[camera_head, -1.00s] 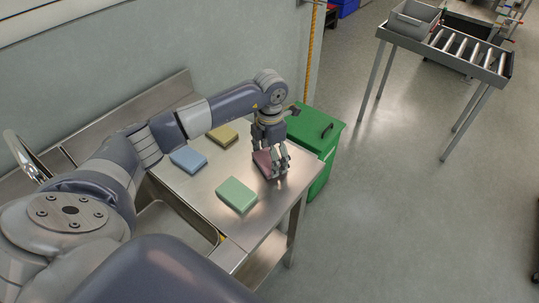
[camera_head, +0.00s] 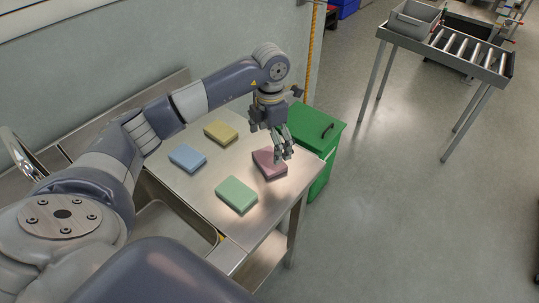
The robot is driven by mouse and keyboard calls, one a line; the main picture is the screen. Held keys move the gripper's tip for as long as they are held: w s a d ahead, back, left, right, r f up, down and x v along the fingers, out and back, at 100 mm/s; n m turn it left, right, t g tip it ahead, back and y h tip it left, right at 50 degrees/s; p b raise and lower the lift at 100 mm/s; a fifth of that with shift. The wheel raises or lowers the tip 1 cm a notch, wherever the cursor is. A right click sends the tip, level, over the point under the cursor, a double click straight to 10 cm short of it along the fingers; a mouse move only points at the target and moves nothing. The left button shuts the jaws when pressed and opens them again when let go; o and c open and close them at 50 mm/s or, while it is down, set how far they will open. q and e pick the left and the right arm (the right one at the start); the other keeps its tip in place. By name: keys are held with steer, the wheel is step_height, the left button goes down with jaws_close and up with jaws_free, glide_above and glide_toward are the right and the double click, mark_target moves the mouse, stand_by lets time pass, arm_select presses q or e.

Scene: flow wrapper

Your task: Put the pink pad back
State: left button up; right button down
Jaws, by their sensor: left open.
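The pink pad (camera_head: 268,166) lies flat on the steel table (camera_head: 200,193), near its right end. My left gripper (camera_head: 284,156) is open, with its fingers pointing down just above the pad's right part. The fingers hide a little of the pad, and I cannot tell whether a fingertip touches it. A green pad (camera_head: 237,195), a blue pad (camera_head: 187,158) and a yellow pad (camera_head: 221,132) also lie on the table, apart from one another. My right gripper is not in view.
A green bin (camera_head: 327,130) with a lid stands just beyond the table's right end. A sink basin (camera_head: 172,222) is at the table's near left. The wall (camera_head: 130,55) runs behind. A roller conveyor (camera_head: 465,48) stands far off; the floor between is clear.

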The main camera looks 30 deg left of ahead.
mark_target(270, 159)
arm_select(q)
step_height(270, 159, up, 7)
steer(key=b, duration=0.1)
stand_by(0.6)
